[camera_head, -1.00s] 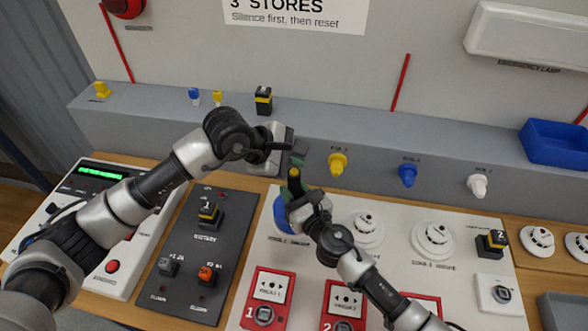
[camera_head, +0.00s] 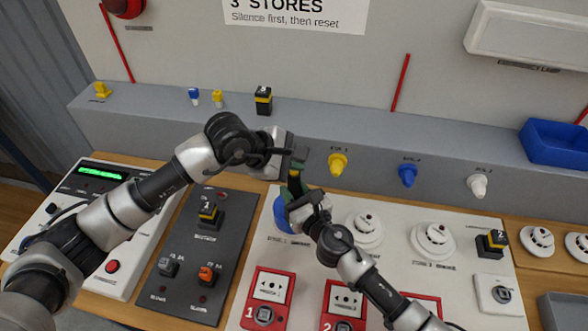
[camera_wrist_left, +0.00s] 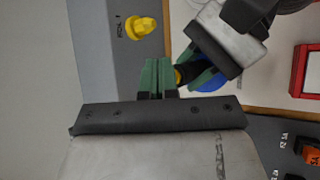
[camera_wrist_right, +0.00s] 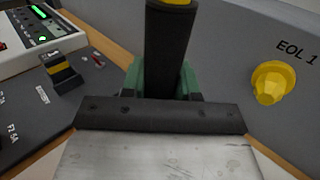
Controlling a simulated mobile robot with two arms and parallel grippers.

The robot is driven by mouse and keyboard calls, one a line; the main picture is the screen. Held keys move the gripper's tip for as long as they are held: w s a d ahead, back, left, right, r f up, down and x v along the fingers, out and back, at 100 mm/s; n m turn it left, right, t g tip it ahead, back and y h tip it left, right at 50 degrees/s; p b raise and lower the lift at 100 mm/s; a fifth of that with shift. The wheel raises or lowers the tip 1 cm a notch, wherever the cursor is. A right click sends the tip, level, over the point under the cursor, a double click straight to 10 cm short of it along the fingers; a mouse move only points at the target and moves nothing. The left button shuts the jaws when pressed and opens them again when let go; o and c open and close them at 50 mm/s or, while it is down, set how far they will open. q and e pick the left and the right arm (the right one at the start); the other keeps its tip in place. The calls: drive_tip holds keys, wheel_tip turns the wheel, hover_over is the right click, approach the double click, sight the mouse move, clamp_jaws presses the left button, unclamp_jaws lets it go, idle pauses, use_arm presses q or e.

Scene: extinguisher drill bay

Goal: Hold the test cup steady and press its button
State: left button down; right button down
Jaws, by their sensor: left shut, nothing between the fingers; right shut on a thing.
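The test cup has a blue round body (camera_head: 281,214) low on the white panel and a black stem (camera_wrist_right: 170,50) with a yellow top, the button (camera_wrist_right: 178,2). How stem and body join is hidden by my right gripper (camera_head: 292,194). The right gripper is shut on the stem, its green fingers at either side in the right wrist view (camera_wrist_right: 163,82). My left gripper (camera_head: 298,168) is shut and empty, its fingertips at the stem's top. In the left wrist view, its fingers (camera_wrist_left: 157,76) are right beside the yellow button (camera_wrist_left: 178,77); I cannot tell whether they touch.
White detectors (camera_head: 434,240) and red call points (camera_head: 269,288) share the white panel. A dark switch panel (camera_head: 190,285) and a control box with a green display (camera_head: 102,172) lie left. A yellow knob (camera_head: 338,164) sticks out of the grey ledge just right of my left gripper.

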sight(294, 173)
use_arm(q)
drive_tip(key=shift+f, duration=0.35)
idle(0.4)
drive_tip(key=shift+r, duration=0.9)
drive_tip(key=shift+r, duration=0.1)
drive_tip(key=shift+r, duration=2.4)
use_arm(e)
drive_tip(key=c, duration=0.8)
unclamp_jaws()
drive_tip(key=shift+o, duration=0.2)
